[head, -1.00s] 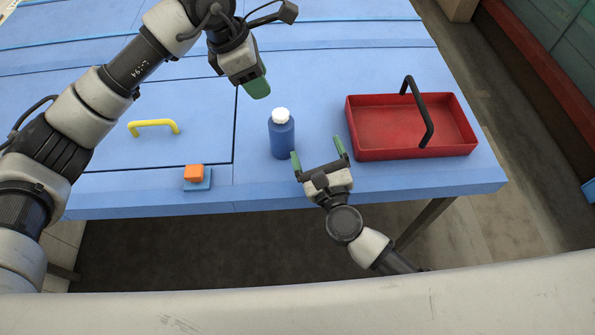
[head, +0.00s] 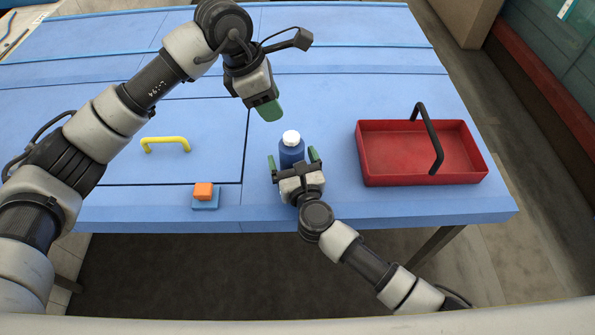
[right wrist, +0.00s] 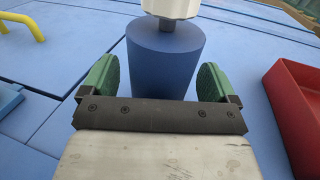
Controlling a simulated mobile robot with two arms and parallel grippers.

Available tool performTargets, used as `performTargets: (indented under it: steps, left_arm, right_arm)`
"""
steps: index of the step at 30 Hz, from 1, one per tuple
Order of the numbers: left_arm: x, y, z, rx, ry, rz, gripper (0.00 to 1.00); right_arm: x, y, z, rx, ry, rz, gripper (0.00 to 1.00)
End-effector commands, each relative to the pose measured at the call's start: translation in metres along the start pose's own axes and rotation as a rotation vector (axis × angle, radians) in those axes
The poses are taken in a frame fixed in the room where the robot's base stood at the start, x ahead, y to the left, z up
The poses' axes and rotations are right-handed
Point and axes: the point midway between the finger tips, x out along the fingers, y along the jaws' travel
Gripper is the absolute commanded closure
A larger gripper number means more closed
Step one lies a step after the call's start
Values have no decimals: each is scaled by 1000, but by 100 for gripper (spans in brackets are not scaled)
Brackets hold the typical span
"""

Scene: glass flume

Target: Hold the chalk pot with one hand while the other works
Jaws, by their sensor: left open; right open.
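The chalk pot (head: 291,152) looks to be the blue bottle with a white cap, standing upright on the blue table. It also shows in the right wrist view (right wrist: 166,62). My right gripper (head: 294,163) is open at the pot's near side, with one green finger on each side of it. In the right wrist view the fingers (right wrist: 158,80) show gaps to the pot. My left gripper (head: 270,113) is above the table, up and left of the white cap. Only one green fingertip of it shows clearly, and it holds nothing visible.
A red tray (head: 374,180) with a black handle stands to the right of the pot. A yellow handle (head: 166,143) sits on a panel at the left. An orange block (head: 203,190) sits on a small blue base (head: 206,204) near the front edge.

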Motion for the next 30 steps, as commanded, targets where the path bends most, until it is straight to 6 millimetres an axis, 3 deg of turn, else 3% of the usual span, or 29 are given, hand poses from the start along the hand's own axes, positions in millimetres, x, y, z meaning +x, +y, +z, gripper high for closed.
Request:
performTargets:
  steps: [11, 22, 25, 30]
  left_arm:
    - [0, 0, 0, 0, 0, 0, 57]
    - [0, 0, 0, 0, 0, 0, 57]
    - [0, 0, 0, -5, 2, 0, 47]
    - [7, -2, 8, -113, 44, -9, 47]
  right_arm:
    - [6, 0, 0, 0, 0, 0, 11]
    - [6, 0, 0, 0, 0, 0, 66]
    - [6, 0, 0, 0, 0, 0, 68]
    - [6, 0, 0, 0, 0, 0, 68]
